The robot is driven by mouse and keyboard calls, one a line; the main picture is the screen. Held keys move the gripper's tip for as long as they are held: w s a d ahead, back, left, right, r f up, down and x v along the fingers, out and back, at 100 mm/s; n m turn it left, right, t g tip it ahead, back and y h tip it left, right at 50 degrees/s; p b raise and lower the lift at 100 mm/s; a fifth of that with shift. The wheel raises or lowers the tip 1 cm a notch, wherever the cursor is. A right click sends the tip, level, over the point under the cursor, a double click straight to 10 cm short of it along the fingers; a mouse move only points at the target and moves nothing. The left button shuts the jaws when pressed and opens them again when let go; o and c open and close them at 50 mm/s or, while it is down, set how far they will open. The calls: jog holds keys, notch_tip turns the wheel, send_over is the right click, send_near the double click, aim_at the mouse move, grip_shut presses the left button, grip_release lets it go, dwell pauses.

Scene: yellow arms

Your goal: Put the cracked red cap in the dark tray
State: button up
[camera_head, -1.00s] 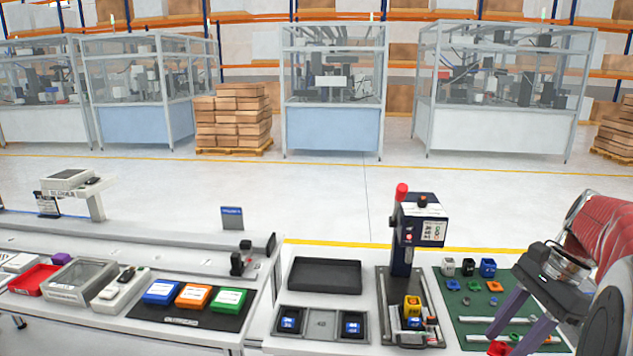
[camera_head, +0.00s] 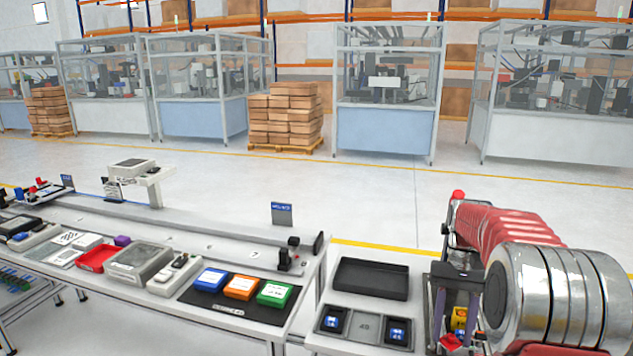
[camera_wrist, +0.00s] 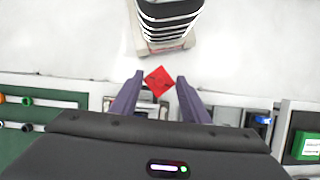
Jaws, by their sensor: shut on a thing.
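My gripper (camera_head: 453,332) is shut on a red cap (camera_head: 450,343), held low between the purple fingers at the bottom of the head view. In the wrist view my gripper (camera_wrist: 160,84) shows the cap (camera_wrist: 159,79) between its fingertips as a tilted red square. Any crack is too small to tell. The dark tray (camera_head: 371,279) lies on the white bench, left of and beyond my gripper, and looks empty. My arm hides much of the bench to the right.
A grey holder (camera_head: 364,325) with blue-topped parts in its end pockets stands in front of the tray. A press with a red knob (camera_head: 457,195) and a yellow part (camera_head: 459,318) are partly hidden by my arm. Blue, orange and green boxes (camera_head: 240,287) lie to the left.

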jog(key=w+a+f, duration=0.1)
jog(key=a, duration=0.1)
jog(key=w+a+f+n, duration=0.1)
jog(key=a+f, duration=0.1)
jog(key=a, duration=0.1)
jog(key=w+a+f+n, duration=0.1)
jog(key=a+f, duration=0.1)
jog(key=shift+w+a+h, duration=0.25)
jog(key=shift+a+h, duration=0.05)
jog(key=shift+h, duration=0.1)
jog(key=shift+n+h, duration=0.3)
jog(key=shift+n, duration=0.6)
jog(key=a+f, duration=0.1)
jog(key=a, duration=0.1)
jog(key=a+f, duration=0.1)
jog(key=a, duration=0.2)
jog(key=a+f, duration=0.2)
jog(key=shift+w+a+f, duration=0.1)
jog(key=shift+w+a, duration=0.1)
jog(key=shift+a, duration=0.2)
jog(key=w+r+n+h, duration=0.2)
jog(key=w+r+n, duration=0.3)
jog(key=r, duration=0.6)
jog(key=shift+r+n, duration=0.15)
jog(key=shift+n, duration=0.25)
